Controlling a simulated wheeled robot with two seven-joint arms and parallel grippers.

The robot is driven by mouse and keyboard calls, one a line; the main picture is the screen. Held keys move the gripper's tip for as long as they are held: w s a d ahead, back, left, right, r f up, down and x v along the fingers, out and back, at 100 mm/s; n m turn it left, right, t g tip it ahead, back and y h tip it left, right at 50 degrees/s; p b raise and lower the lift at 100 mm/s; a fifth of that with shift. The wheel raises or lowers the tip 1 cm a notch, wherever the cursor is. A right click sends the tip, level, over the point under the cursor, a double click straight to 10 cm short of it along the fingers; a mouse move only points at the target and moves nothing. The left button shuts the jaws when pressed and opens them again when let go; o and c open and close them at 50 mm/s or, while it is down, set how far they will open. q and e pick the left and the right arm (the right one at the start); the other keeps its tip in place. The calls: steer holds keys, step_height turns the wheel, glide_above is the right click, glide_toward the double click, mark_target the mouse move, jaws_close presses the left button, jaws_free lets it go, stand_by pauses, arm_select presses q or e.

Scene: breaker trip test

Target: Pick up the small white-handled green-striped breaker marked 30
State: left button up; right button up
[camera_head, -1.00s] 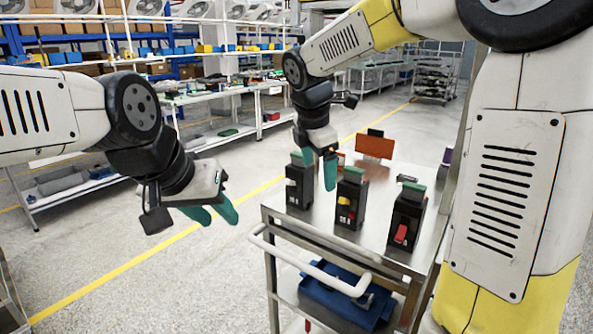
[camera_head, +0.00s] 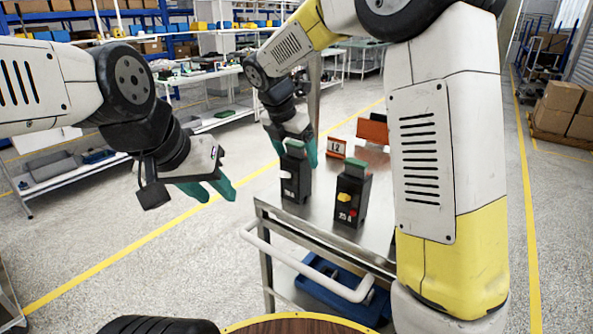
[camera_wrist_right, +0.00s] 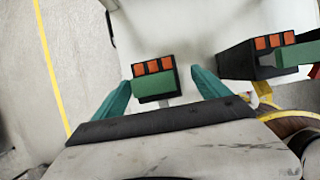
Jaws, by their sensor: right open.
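The white-handled breaker (camera_head: 293,186) stands upright at the left front of the cart top. It is black with a green top; its small marking is too blurred to read surely. My right gripper (camera_head: 296,153) is open, its teal fingers on either side of the breaker's top. My left gripper (camera_head: 219,197) is open and empty, left of the cart above the floor.
A similar breaker with a yellow handle, marked 25 A (camera_head: 350,197), stands just to the right. An orange block (camera_head: 373,130) and a sign reading 12 (camera_head: 337,148) are behind. My right arm hides the cart's right part. A white handle rail (camera_head: 300,262) runs along the front.

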steer(key=x, duration=0.5)
steer(key=shift+w+a, duration=0.15)
steer(key=shift+w, duration=0.1)
steer(key=shift+r, duration=0.1)
jaws_close()
